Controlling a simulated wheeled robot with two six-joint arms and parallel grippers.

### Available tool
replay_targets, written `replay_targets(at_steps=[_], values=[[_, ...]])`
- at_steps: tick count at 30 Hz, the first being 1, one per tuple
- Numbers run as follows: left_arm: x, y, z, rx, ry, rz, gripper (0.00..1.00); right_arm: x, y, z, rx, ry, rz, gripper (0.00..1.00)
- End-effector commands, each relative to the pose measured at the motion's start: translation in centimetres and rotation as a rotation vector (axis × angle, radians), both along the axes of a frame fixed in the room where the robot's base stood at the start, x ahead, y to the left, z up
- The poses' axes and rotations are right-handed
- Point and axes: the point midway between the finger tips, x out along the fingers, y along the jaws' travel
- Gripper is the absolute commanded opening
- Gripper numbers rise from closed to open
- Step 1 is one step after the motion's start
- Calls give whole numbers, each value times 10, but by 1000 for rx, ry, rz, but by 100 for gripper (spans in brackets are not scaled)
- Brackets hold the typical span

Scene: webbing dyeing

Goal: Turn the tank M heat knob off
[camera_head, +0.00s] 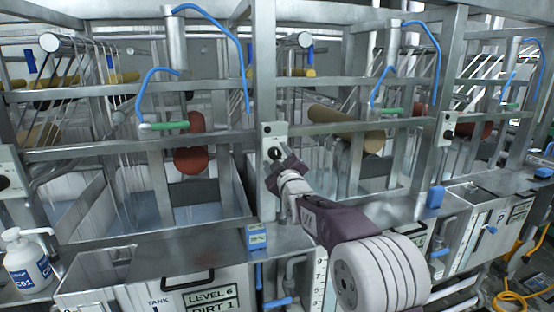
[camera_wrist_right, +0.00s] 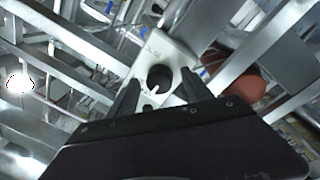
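A black heat knob (camera_head: 274,154) with a white pointer line sits on a pale metal plate (camera_head: 267,133) fixed to the upright post at the centre. My right gripper (camera_head: 279,164) reaches up to it from the lower right. In the right wrist view the knob (camera_wrist_right: 159,77) lies between the two dark fingertips (camera_wrist_right: 160,86), one on each side. The fingers are apart, with gaps showing beside the knob, so the gripper looks open and not clamped. The small print on the plate is not legible. My left gripper is not in view.
Similar knob plates are on the right post (camera_head: 447,128) and at the left edge (camera_head: 6,180). A white pump bottle (camera_head: 28,262) stands lower left. A blue box (camera_head: 257,237) sits on the ledge below the knob. Metal frames and rollers surround the arm.

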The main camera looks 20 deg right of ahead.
Motion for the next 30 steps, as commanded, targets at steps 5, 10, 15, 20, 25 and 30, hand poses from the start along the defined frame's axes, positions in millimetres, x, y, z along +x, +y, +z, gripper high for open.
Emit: replay_targets(at_steps=[5,10,15,20,25,30], values=[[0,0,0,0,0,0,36,0,0,0,1,0,0,58],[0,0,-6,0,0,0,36,-10,0,-2,1,-1,0,58],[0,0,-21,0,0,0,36,-44,1,-7,1,-2,-1,58],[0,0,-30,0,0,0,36,-76,1,-9,1,-3,0,58],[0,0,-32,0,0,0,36,-90,1,-9,1,-1,-1,58],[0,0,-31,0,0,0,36,-91,1,-8,1,0,0,58]])
